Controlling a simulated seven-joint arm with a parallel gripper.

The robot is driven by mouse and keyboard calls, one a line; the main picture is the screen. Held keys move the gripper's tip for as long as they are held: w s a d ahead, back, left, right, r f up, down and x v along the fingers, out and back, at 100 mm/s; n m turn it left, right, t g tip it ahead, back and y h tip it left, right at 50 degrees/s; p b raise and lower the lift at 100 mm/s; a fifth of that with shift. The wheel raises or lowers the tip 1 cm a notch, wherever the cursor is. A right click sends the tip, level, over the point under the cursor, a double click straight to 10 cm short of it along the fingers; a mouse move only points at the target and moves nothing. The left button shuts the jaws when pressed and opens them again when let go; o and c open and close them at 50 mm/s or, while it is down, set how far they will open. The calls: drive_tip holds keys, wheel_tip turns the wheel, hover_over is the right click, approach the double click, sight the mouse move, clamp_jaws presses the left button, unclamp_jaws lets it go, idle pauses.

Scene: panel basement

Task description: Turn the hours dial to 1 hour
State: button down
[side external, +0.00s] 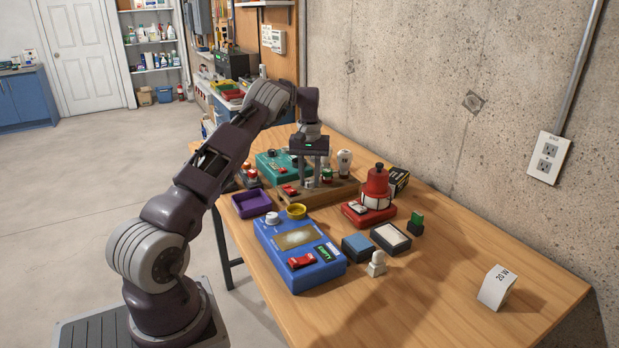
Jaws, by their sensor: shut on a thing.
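My gripper (311,183) points straight down near the far side of the table, at a teal control box (266,166) and a wooden rack (338,191). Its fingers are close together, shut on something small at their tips. I cannot make out that thing or read any hour marks. A blue control box (272,246) stands nearer, with a white knob (272,218) and a red switch (302,261). I cannot tell which knob is the hours dial.
A purple tray (251,205) and a yellow ring-shaped piece (296,211) are near the blue box. A red device (375,198), a blue block (358,246) and a white-topped block (390,238) stand to the right. A folded "20 W" card (496,287) stands on the otherwise clear right side.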

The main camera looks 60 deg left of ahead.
sight(309, 180)
drive_tip(key=c, duration=1.4)
unclamp_jaws()
drive_tip(key=shift+o, duration=0.2)
wheel_tip(309, 180, up, 7)
drive_tip(key=shift+r, duration=0.1)
